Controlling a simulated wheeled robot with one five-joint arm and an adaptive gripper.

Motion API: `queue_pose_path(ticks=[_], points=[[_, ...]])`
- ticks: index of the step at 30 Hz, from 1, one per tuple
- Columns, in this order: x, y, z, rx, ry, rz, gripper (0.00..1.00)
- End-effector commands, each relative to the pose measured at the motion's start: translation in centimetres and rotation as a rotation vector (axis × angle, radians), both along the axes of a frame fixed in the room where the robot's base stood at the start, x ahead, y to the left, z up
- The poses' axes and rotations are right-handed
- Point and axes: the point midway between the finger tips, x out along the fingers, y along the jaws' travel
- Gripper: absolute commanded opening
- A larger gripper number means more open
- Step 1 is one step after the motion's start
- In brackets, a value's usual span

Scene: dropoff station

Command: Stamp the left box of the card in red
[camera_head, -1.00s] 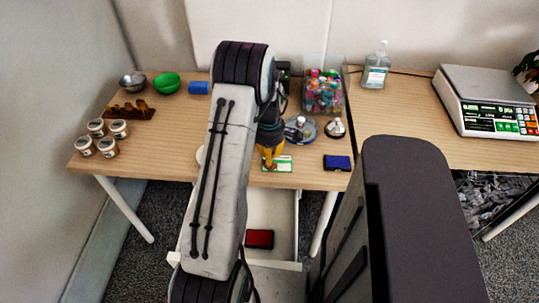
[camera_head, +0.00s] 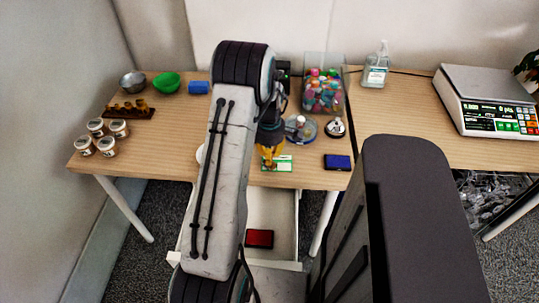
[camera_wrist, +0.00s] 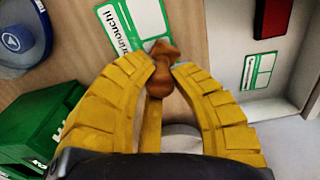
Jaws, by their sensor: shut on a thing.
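My gripper (camera_wrist: 155,80), with yellow ribbed fingers, is shut on a brown wooden stamp (camera_wrist: 160,72) in the wrist view. The stamp's printing face cannot be made out. In the head view my gripper (camera_head: 269,154) is at the left part of a green and white card (camera_head: 284,164) near the table's front edge. The card (camera_wrist: 133,22) also shows beyond the fingertips in the wrist view, partly cut off. Whether the stamp touches it cannot be told. A red ink pad (camera_head: 259,239) lies in the open drawer, and a blue pad (camera_head: 337,162) lies right of the card.
The open drawer (camera_head: 298,215) is below the table edge. A round stand (camera_head: 300,130), a metal bell (camera_head: 335,128) and a clear bin (camera_head: 323,97) stand behind the card.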

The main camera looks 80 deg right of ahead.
Motion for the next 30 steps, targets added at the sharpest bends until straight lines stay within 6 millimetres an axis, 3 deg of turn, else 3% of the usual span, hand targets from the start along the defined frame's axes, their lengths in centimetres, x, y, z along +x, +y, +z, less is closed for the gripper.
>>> queue_pose_path(ticks=[17, 30], points=[[0.0, 0.1, -0.1, 0.004, -0.001, 0.000, 0.00], [0.0, 0.1, 2.4, 0.002, 0.000, 0.000, 0.00]])
